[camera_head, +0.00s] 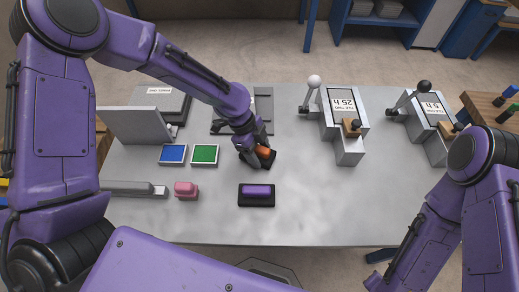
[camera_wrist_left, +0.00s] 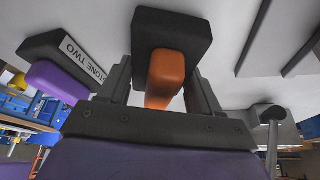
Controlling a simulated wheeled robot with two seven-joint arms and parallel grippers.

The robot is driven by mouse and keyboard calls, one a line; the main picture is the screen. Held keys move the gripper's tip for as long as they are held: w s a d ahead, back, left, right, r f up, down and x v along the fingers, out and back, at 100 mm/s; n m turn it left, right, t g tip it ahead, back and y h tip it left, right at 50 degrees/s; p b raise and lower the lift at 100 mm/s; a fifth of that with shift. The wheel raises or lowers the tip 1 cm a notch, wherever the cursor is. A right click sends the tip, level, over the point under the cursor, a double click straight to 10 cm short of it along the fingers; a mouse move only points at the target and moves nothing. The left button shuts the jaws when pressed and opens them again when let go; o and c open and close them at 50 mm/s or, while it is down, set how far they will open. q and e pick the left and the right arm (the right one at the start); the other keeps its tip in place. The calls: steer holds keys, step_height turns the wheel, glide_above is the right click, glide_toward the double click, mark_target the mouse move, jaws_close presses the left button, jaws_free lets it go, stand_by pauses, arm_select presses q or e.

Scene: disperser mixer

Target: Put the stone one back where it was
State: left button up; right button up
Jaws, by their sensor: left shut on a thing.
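My left gripper (camera_head: 262,155) is shut on an orange block (camera_head: 265,152), which I take to be stone one, near the middle of the table. In the left wrist view the orange block (camera_wrist_left: 165,75) stands out between the two fingers, against a black block-shaped base (camera_wrist_left: 172,32). I cannot tell whether the orange block rests in that base or is just above it. No label on this base shows. A purple block (camera_head: 257,191) sits on a black base (camera_head: 257,203) nearer me; in the left wrist view that base reads "STONE TWO" (camera_wrist_left: 84,60). My right gripper is out of view.
The grey table (camera_head: 310,222) is clear at its front right. Two lever devices (camera_head: 345,120) (camera_head: 425,125) stand at the right. Blue (camera_head: 172,154) and green (camera_head: 205,154) pads, a pink block (camera_head: 186,189) and a grey bar (camera_head: 135,188) lie left.

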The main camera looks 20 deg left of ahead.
arm_select(q)
steer(key=shift+f, duration=0.2)
steer(key=shift+f, duration=0.1)
steer(key=o, duration=1)
steer(key=b+v, duration=0.1)
steer(key=v, duration=1.1)
steer(key=shift+r, duration=0.25)
